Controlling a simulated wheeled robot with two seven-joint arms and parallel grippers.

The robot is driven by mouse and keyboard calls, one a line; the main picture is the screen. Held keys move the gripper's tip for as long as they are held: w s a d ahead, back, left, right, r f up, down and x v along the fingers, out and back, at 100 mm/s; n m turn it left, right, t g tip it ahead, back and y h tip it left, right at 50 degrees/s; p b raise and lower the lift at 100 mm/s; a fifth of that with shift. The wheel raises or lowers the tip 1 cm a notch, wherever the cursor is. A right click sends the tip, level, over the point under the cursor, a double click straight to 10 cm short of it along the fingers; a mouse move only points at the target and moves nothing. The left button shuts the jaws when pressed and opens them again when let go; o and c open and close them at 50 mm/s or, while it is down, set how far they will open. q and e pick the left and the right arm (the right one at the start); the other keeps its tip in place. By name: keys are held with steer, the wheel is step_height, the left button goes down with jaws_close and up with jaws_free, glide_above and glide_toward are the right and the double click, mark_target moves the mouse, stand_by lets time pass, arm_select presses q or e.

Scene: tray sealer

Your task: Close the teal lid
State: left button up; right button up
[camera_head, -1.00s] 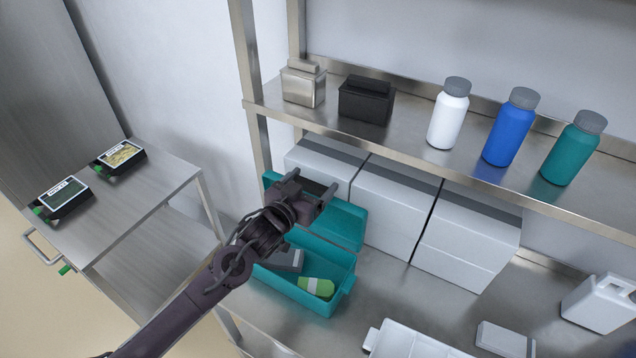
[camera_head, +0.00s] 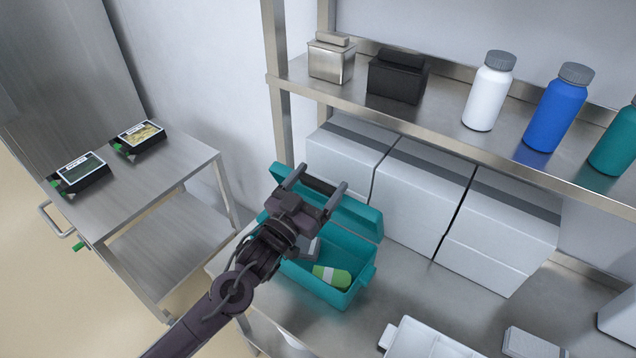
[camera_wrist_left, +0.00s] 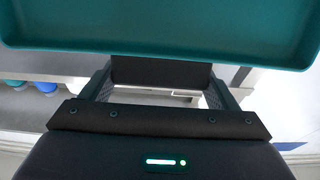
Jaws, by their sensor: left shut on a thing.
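The teal box (camera_head: 342,300) stands open on the steel counter, with a green-and-white item (camera_head: 332,276) and a grey item inside. Its teal lid (camera_head: 362,217) is raised at a tilt at the back of the box. My left gripper (camera_head: 315,186) is above the box at the lid, its fingers closed on the lid's dark handle (camera_head: 318,184). In the left wrist view the handle (camera_wrist_left: 160,72) sits between the fingers, with the lid (camera_wrist_left: 160,25) across the top. My wrist hides part of the box's left side. My right gripper is not in view.
White-grey cases (camera_head: 425,195) stand close behind the box. A shelf (camera_head: 440,130) above holds a metal container, a black container and white, blue and teal bottles. A white tray (camera_head: 425,340) lies right of the box. A side table (camera_head: 150,185) at left holds two black trays.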

arm_select(q)
steer(key=o, duration=1.3)
steer(key=shift+s+a+f, duration=0.25)
steer(key=shift+s, duration=0.1)
steer(key=b+v, duration=0.1)
steer(key=v, duration=0.6)
steer(key=shift+b, duration=0.35)
